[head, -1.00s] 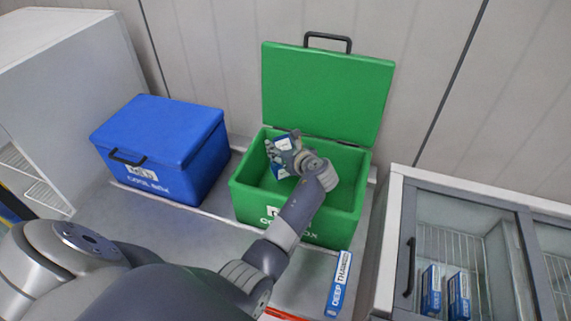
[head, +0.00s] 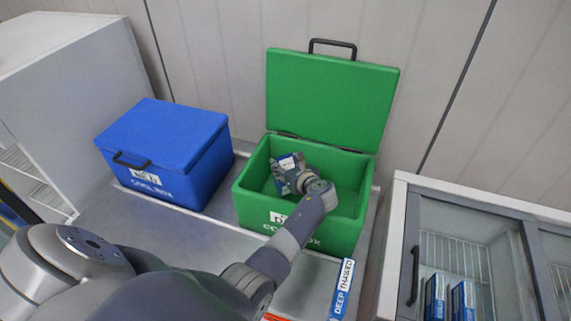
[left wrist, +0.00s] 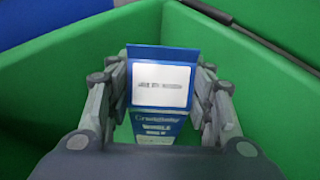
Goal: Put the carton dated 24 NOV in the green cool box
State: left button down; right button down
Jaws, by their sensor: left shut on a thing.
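The green cool box (head: 246,207) stands open on the grey counter, its lid (head: 330,100) raised at the back. My left gripper (head: 286,174) is inside the opening, toward the left part of the box. It is shut on a blue and white carton (head: 291,162). In the left wrist view the carton (left wrist: 160,88) sits between both fingers, with a white label facing the camera; its print is too blurred to read. Green walls of the box surround it there. I cannot tell whether the carton touches the box floor. My right gripper is not in view.
A closed blue cool box (head: 165,150) stands to the left. Another blue and white carton (head: 342,290) lies on the counter in front of the green box. A glass-doored cabinet (head: 405,250) at right holds blue cartons (head: 462,300).

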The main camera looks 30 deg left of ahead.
pick_arm(q)
jog(key=shift+w+f, duration=0.1)
jog(key=shift+f, duration=0.1)
jog(key=c, duration=1.1)
grip_release()
jog(key=shift+f, duration=0.1)
jog(key=o, duration=0.3)
jog(key=shift+o, duration=0.2)
jog(key=shift+r, duration=0.2)
